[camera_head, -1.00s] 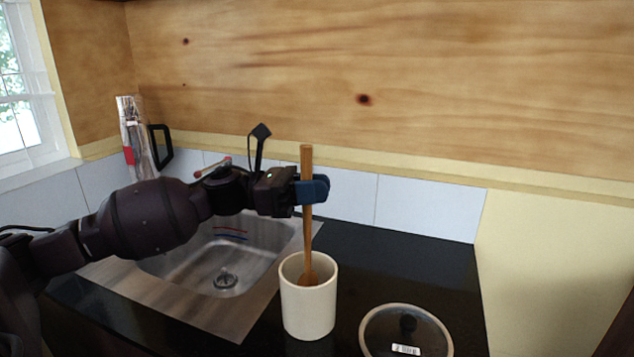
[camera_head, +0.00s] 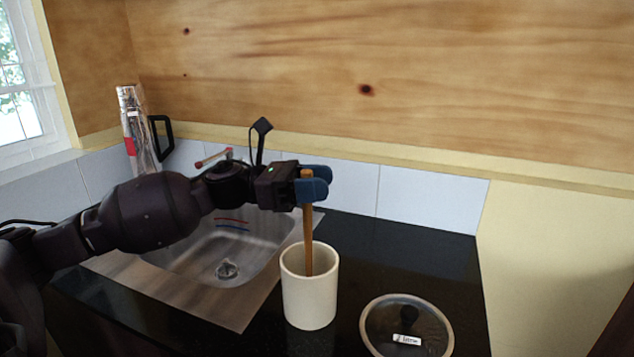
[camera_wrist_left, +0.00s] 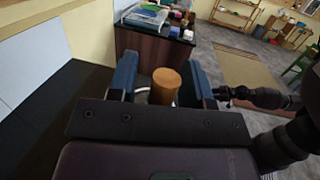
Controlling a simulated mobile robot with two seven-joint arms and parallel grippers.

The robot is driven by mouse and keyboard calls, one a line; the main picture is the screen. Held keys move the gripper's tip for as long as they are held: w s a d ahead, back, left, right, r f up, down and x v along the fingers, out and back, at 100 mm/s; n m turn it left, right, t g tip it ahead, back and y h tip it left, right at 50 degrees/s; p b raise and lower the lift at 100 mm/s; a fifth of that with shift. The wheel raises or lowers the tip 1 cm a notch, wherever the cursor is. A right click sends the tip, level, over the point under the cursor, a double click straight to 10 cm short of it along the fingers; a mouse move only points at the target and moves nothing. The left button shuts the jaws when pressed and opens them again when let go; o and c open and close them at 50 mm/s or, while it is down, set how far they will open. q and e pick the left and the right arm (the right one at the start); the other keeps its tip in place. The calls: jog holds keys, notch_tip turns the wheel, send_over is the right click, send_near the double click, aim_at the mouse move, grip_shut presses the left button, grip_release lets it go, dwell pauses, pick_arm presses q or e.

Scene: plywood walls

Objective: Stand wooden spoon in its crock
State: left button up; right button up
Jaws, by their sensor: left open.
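The wooden spoon (camera_head: 308,232) stands upright in the white crock (camera_head: 310,300), its lower end hidden inside. The crock stands on the black counter, right of the sink. My left gripper (camera_head: 317,184) is open around the top of the spoon's handle. In the left wrist view the handle's end (camera_wrist_left: 166,84) shows between the two blue fingers (camera_wrist_left: 162,82), with gaps on both sides.
A round glass lid (camera_head: 380,325) with a dark knob lies on the counter (camera_head: 440,270) right of the crock. The metal sink (camera_head: 190,262) is to the left. A shiny bottle-like thing (camera_head: 137,130) stands at the back left.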

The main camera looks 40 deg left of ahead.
pick_arm(q)
jog(key=v, duration=1.1)
jog(key=shift+d+r, duration=0.1)
dwell(0.9)
